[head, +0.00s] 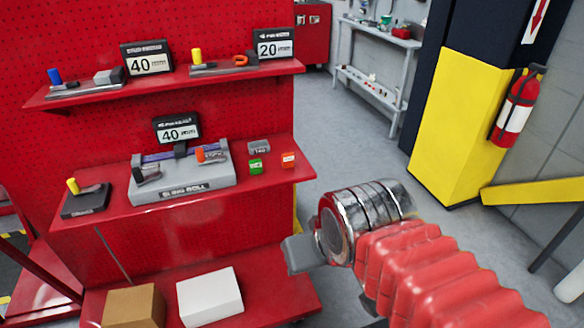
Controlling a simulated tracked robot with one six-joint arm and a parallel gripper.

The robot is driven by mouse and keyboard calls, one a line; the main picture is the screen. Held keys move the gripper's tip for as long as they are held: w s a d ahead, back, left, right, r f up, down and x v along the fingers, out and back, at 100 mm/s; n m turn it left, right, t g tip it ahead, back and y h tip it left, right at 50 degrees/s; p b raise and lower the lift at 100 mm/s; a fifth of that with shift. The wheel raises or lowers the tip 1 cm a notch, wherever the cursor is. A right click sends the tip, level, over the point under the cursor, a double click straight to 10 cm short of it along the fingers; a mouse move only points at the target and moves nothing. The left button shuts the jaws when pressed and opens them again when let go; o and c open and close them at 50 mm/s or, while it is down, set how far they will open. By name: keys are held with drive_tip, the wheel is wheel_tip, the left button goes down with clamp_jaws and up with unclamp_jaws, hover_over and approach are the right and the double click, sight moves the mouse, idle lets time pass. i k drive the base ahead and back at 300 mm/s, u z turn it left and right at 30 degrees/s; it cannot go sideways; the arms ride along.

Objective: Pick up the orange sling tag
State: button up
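A small orange block-like tag (288,159) with a pale label lies near the right end of the middle red shelf, the likeliest orange sling tag. A similar green tag (255,166) lies to its left, and a grey tag (258,147) lies behind the green one. My gripper (300,256) is below and in front of the orange tag, apart from it, beyond the shelf's right end in the picture. Only a grey block-like end of the gripper shows; its finger gap is hidden. Nothing shows held in it.
A grey sling roll stand (185,190) sits left of the tags on the middle shelf (120,220). The upper shelf (215,72) overhangs behind. A white box (210,297) and brown box (134,307) stand below. A yellow-black pillar (455,125) stands right; floor between is clear.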

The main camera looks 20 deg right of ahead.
sight(287, 159)
drive_tip(key=u, duration=1.1)
drive_tip(key=i, duration=0.6)
drive_tip(key=z, duration=0.05)
